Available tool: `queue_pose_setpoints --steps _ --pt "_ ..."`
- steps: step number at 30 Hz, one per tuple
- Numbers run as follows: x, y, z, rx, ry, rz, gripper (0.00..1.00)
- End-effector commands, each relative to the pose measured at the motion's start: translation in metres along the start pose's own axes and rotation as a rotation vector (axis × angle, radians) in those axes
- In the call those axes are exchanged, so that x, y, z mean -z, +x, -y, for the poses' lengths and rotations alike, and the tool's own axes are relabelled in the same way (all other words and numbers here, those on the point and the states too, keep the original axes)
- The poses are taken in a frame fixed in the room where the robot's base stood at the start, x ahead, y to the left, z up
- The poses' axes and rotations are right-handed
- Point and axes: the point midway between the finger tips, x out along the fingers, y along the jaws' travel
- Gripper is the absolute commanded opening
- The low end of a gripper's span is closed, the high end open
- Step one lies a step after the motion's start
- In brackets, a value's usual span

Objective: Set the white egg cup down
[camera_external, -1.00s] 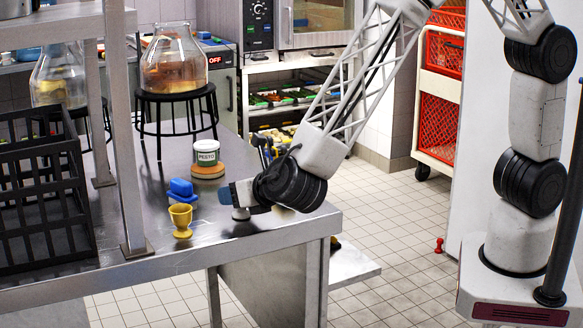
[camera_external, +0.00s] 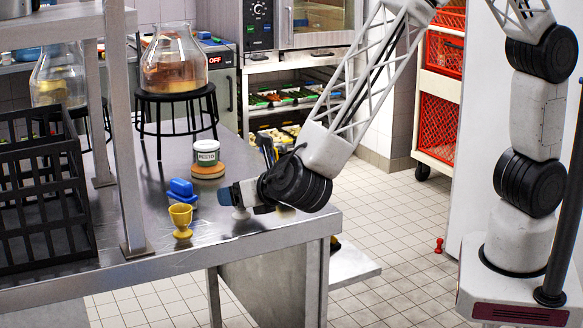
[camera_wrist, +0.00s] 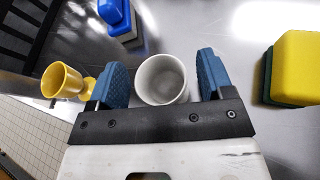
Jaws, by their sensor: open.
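The white egg cup (camera_wrist: 161,79) is seen from above in the wrist view, between the two blue fingers of my gripper (camera_wrist: 163,66). A gap shows on each side of the cup, wider on the right. My gripper is open. In the external view my gripper (camera_external: 230,194) is low over the steel counter from the right and hides most of the cup. Only a small pale part of the egg cup (camera_external: 240,213) shows beneath the fingers, at the counter top and apparently upright.
A yellow egg cup (camera_external: 181,220) stands left of my gripper, with a blue-topped block (camera_external: 182,190) behind it. A pesto jar (camera_external: 207,152) sits on a round wooden board (camera_external: 208,171). A yellow sponge (camera_wrist: 298,65) lies to the right. A black crate (camera_external: 45,200) stands left.

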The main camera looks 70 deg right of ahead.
Motion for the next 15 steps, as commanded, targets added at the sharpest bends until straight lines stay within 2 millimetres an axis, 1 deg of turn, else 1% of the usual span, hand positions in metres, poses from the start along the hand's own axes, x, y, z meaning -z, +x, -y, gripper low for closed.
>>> queue_pose_setpoints --steps 15 --pt "0.0 -0.072 -0.001 -0.003 0.001 0.0 0.74"
